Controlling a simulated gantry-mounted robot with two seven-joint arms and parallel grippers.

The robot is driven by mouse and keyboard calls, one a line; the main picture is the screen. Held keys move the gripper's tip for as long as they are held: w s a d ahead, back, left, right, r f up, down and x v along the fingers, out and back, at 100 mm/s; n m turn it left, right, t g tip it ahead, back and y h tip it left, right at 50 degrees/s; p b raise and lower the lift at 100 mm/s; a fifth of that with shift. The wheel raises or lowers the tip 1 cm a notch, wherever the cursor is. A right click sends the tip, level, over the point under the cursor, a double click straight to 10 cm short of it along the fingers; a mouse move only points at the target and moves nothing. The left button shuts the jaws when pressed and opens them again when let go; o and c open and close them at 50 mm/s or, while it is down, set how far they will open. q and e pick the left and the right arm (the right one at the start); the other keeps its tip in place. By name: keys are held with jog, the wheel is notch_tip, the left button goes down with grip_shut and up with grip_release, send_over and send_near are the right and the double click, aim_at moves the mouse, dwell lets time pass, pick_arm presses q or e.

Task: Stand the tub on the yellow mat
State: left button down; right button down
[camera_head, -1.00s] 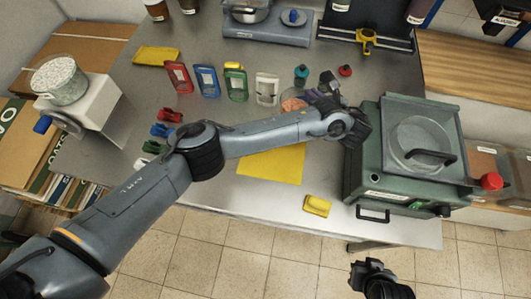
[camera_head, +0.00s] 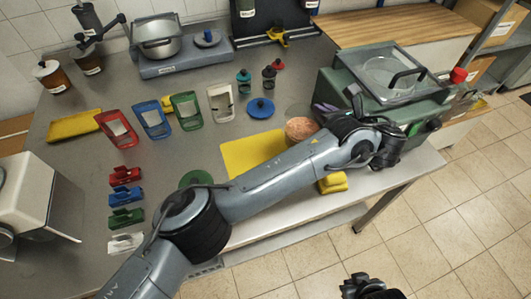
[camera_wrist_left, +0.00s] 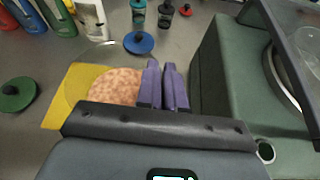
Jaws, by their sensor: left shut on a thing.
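The tub (camera_head: 301,129) is clear-walled with pinkish-orange contents. It shows at the right end of the yellow mat (camera_head: 245,155), partly hidden by my left arm. In the left wrist view the tub (camera_wrist_left: 115,86) overlaps the mat (camera_wrist_left: 62,108). I cannot tell whether it touches the mat or hangs above it. My left gripper (camera_head: 324,110) has purple fingers, which also show in the left wrist view (camera_wrist_left: 163,84). They are close together at the tub's right side, shut on its wall. My right gripper (camera_head: 368,287) is at the bottom edge, away from the table; its fingers are unclear.
A green machine (camera_head: 385,90) with a clear lid stands close to the right of my left gripper. A green lid (camera_head: 195,179) is left of the mat. A yellow block (camera_head: 333,183) is near the front edge.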

aim_at(303, 129)
pick_arm(q)
jog(key=w+a+f, duration=0.1)
jog(key=a+f, duration=0.9)
jog(key=a, duration=0.1)
jog(key=shift+a+f, duration=0.2)
jog(key=shift+f, duration=0.2)
pick_arm(e)
jog(key=shift+s+a, duration=0.2)
jog(key=shift+a, duration=0.15)
pick_arm(q)
jog(key=shift+f, duration=0.15)
jog(key=c, duration=1.3)
grip_release()
jog(key=shift+o, duration=0.2)
pick_arm(e)
jog(key=shift+f, duration=0.1)
